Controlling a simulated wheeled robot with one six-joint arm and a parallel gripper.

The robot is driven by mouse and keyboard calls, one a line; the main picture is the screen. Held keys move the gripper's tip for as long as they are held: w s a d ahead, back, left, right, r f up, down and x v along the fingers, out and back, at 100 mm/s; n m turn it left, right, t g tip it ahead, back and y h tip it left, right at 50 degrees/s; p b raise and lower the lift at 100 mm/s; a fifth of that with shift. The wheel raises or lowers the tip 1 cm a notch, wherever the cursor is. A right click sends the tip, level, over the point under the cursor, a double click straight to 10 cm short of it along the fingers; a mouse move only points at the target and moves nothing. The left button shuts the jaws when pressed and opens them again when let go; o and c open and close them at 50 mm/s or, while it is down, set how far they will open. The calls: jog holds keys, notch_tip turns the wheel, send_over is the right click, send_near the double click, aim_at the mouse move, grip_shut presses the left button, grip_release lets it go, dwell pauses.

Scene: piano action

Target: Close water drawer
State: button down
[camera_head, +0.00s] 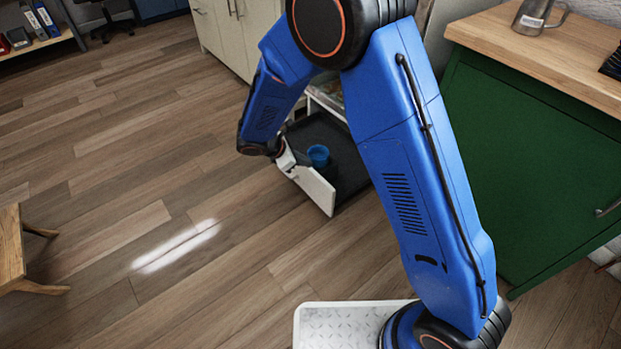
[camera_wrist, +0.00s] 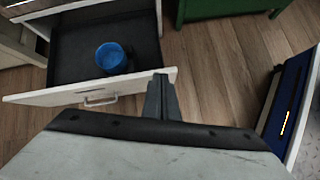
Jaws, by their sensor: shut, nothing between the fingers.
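The drawer stands pulled out, low over the floor; its white front panel (camera_head: 317,190) faces left in the head view. In the wrist view the white front (camera_wrist: 60,96) has a metal handle (camera_wrist: 99,101). A blue cup (camera_head: 319,155) stands upright inside on the dark drawer floor; it also shows in the wrist view (camera_wrist: 110,57).
A green cabinet (camera_head: 535,165) with a wooden top stands to the right, with a metal mug (camera_head: 535,17) on it. Pale cabinets (camera_head: 238,30) stand behind. A wooden stool or table (camera_head: 12,250) is at the left edge. The wooden floor left of the drawer is clear.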

jog(key=a+f+n+t, duration=0.1)
jog(key=a+f+n, duration=0.3)
jog(key=a+f, duration=0.4)
send_near(317, 179)
notch_tip(317, 179, down, 4)
jog(key=w+d, duration=0.1)
jog(key=shift+w+d, duration=0.6)
jog(key=shift+d, duration=0.25)
jog(key=w+d, duration=1.7)
jog(key=d, duration=0.5)
jog(key=shift+w, duration=0.15)
jog(key=shift+d, duration=0.15)
